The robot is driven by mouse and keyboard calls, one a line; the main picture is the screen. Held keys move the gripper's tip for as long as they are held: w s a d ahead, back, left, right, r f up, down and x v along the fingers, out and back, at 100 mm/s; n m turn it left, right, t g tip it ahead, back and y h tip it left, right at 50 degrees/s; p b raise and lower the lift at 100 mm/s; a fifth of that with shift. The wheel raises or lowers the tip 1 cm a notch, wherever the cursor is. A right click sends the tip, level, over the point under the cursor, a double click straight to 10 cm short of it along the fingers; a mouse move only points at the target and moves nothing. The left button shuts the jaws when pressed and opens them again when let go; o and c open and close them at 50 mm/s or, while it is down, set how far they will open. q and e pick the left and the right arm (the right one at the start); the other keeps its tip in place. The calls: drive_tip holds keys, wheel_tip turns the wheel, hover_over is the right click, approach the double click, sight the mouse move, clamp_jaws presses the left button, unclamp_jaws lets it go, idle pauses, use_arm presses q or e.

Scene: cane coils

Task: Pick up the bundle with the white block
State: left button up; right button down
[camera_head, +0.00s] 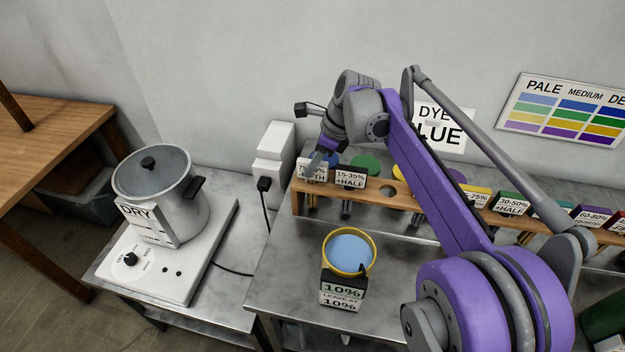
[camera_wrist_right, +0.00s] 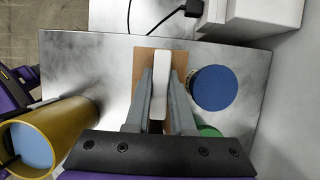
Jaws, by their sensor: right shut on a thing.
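My right gripper (camera_head: 322,158) reaches down at the left end of a wooden rack (camera_head: 297,200), behind a white label card. In the right wrist view its two fingers (camera_wrist_right: 160,100) are shut on a narrow white block (camera_wrist_right: 162,62). The brown end of the rack (camera_wrist_right: 146,62) shows beneath the block. The rest of the bundle under the block is hidden by the fingers and the rack.
A blue round top (camera_wrist_right: 213,88) and a green one (camera_head: 365,164) stand close by, behind the rack. A yellow pot of light blue liquid (camera_head: 348,252) stands in front, with a 10% sign (camera_head: 341,292). A lidded steel pot (camera_head: 160,195) sits on a white hotplate (camera_head: 150,262) at left.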

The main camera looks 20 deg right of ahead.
drive_tip(key=shift+r, duration=0.15)
use_arm(q)
drive_tip(key=r+p, duration=0.1)
drive_tip(key=r, duration=0.1)
drive_tip(key=w+r+p, duration=0.1)
drive_tip(key=p, duration=0.1)
drive_tip(key=shift+w+r, duration=0.1)
drive_tip(key=shift+r, duration=0.3)
use_arm(e)
wheel_tip(320, 180, up, 18)
drive_tip(key=shift+r, duration=0.1)
idle(0.7)
